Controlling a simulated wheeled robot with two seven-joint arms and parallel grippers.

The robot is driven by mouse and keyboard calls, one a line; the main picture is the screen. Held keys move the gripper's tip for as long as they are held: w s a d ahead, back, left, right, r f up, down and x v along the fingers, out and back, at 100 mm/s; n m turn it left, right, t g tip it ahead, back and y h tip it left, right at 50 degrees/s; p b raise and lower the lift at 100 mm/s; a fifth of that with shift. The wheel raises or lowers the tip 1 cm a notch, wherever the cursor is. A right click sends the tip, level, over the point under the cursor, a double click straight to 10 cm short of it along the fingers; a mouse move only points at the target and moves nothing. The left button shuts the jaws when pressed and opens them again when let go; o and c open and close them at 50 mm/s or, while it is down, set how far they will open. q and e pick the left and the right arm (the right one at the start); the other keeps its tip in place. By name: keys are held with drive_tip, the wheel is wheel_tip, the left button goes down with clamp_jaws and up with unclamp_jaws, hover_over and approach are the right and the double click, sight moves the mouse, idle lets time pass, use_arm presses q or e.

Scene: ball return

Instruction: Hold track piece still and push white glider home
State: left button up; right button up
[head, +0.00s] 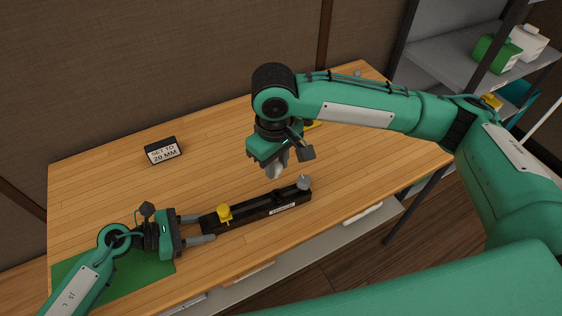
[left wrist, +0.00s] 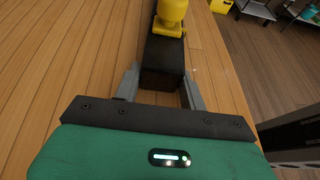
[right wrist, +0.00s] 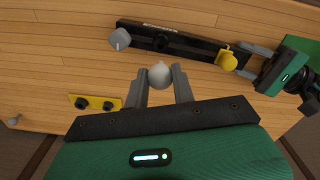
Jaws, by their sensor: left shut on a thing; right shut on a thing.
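The black track piece (head: 262,211) lies on the table, with a yellow knob (head: 224,212) near its left end and a grey faceted knob (head: 304,183) at its right end. My left gripper (head: 203,228) has its fingers on both sides of the track's left end; the left wrist view shows this dark end (left wrist: 161,78) between them. My right gripper (right wrist: 158,78) is shut on a whitish rounded piece (right wrist: 160,73), which I take for the white glider. This piece is behind the track in the head view, apart from it. Its underside is hidden.
A yellow plate with dark knobs (right wrist: 95,103) lies on the table behind my right gripper. A sign reading "SET TO 20 MM" (head: 163,151) stands at the back left. A green mat (head: 130,277) lies at the front left. A shelf (head: 455,60) stands at right.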

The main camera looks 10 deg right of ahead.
sight(277, 178)
drive_tip(key=shift+f, duration=3.2)
drive_tip(key=shift+f, duration=0.1)
drive_tip(key=shift+f, duration=0.45)
drive_tip(key=shift+f, duration=0.15)
drive_tip(key=shift+f, duration=0.4)
drive_tip(key=shift+f, duration=0.15)
drive_tip(key=o, duration=1.2)
drive_tip(key=shift+o, duration=0.2)
